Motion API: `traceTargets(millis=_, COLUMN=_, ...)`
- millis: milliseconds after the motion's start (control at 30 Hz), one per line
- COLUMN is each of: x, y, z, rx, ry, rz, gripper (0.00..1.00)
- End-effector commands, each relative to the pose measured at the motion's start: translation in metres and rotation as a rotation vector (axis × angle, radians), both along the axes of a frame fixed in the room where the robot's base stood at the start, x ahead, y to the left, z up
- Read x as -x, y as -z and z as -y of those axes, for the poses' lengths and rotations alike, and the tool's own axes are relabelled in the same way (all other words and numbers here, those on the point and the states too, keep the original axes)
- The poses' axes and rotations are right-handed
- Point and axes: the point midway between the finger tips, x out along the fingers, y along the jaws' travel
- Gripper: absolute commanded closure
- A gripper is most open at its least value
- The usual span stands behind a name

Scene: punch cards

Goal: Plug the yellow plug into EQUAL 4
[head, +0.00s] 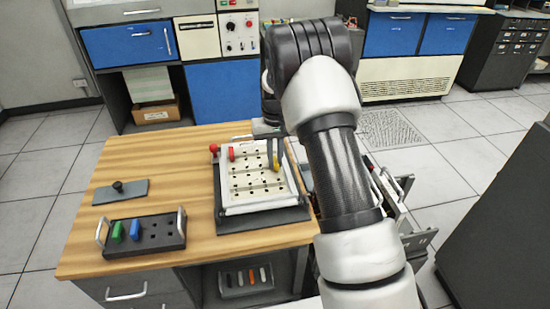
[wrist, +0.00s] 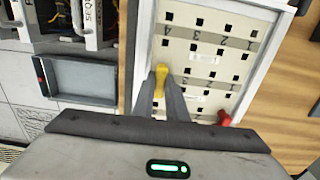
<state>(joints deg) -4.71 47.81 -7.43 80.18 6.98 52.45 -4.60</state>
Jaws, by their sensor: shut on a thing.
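My gripper (wrist: 163,82) is shut on the yellow plug (wrist: 164,70), which stands between its fingertips over the pale plugboard (wrist: 205,58). In the head view, the yellow plug (head: 276,164) is at the board's right, upper part, below my gripper (head: 274,148). In the wrist view, it is at the board's left side, by the column end marked 4. The plug and fingers hide the surface beneath; I cannot tell whether its tip is in a hole or above one. The row's name is too small to read. A red plug (head: 231,153) stands at the board's upper left.
A red-topped lever (head: 214,148) is beside the board. A dark rack (head: 155,240) with a green plug (head: 117,231) and a blue plug (head: 134,229) lies front left on the wooden table (head: 180,165). A grey plate with a knob (head: 120,190) lies behind it.

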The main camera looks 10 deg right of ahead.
Motion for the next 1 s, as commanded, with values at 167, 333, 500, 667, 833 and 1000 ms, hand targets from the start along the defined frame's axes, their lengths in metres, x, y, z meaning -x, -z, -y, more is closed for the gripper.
traceTargets(millis=167, x=-0.0002, y=0.0026, z=0.0001, rx=0.0, ry=0.0, rz=0.001, gripper=1.0)
traceTargets(millis=333, x=0.0, y=0.0033, z=0.0001, rx=0.0, ry=0.0, rz=0.0, gripper=1.0)
traceTargets(millis=500, x=0.0002, y=0.0038, z=0.0002, rx=0.0, ry=0.0, rz=0.0, gripper=0.72)
traceTargets(millis=667, x=0.0, y=0.0033, z=0.0018, rx=0.002, ry=0.001, rz=0.0, gripper=0.66)
traceTargets(millis=833, x=-0.0002, y=0.0027, z=0.0035, rx=0.004, ry=0.002, rz=0.001, gripper=0.66)
traceTargets(millis=1000, x=-0.0005, y=0.0004, z=0.0048, rx=0.006, ry=0.003, rz=0.002, gripper=0.66)
